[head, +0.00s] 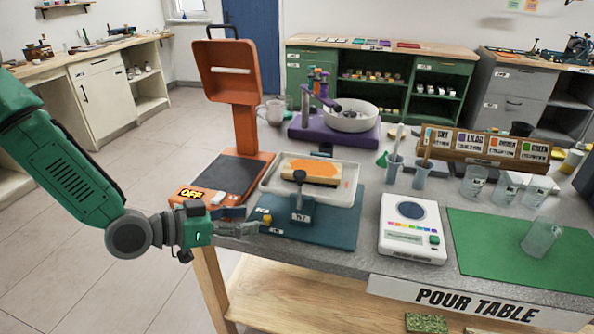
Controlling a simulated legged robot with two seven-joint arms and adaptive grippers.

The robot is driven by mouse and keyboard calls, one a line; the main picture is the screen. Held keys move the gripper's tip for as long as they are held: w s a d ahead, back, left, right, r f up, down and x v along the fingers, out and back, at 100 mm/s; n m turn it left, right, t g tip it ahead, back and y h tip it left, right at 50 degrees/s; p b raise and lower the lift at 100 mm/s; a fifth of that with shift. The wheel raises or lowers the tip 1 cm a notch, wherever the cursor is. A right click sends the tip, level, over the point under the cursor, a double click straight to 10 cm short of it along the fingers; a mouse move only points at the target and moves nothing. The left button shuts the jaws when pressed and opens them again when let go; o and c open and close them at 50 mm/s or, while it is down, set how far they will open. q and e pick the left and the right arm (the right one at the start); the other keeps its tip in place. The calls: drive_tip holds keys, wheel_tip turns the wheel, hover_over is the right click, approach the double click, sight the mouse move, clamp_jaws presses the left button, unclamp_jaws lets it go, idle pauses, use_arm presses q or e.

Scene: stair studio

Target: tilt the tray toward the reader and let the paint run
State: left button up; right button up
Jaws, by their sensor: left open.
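A white tray (348,202) sits on a blue mat (338,231) on the pour table. Inside it is a pale block with an orange paint patch (313,169) on top. A dark clamp-like handle (300,205) stands at the tray's front side. My left gripper (250,229) is open at the table's front left edge, left of the tray and apart from the handle. A small yellow knob (267,220) is close to its fingertips. An orange device (236,108) with an "OFF" label stands behind and left of the tray; whether it is the reader I cannot tell. My right gripper is not in view.
A white scale-like device (411,233) and a green mat (512,254) with a clear cup (541,238) are to the right. A purple stand with a bowl (350,117) is behind. Several cups and a labelled rack (490,147) line the back right.

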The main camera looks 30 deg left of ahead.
sight(294, 175)
use_arm(q)
wheel_tip(294, 175, up, 6)
drive_tip(key=m+t+h, duration=0.2)
drive_tip(key=t, duration=0.1)
drive_tip(key=x, duration=0.4)
drive_tip(key=b+x, duration=0.1)
drive_tip(key=x, duration=0.4)
drive_tip(key=b+x, duration=0.1)
drive_tip(key=x, duration=0.3)
drive_tip(key=shift+w, duration=0.5)
drive_tip(key=shift+a, duration=0.2)
drive_tip(key=shift+c, duration=0.3)
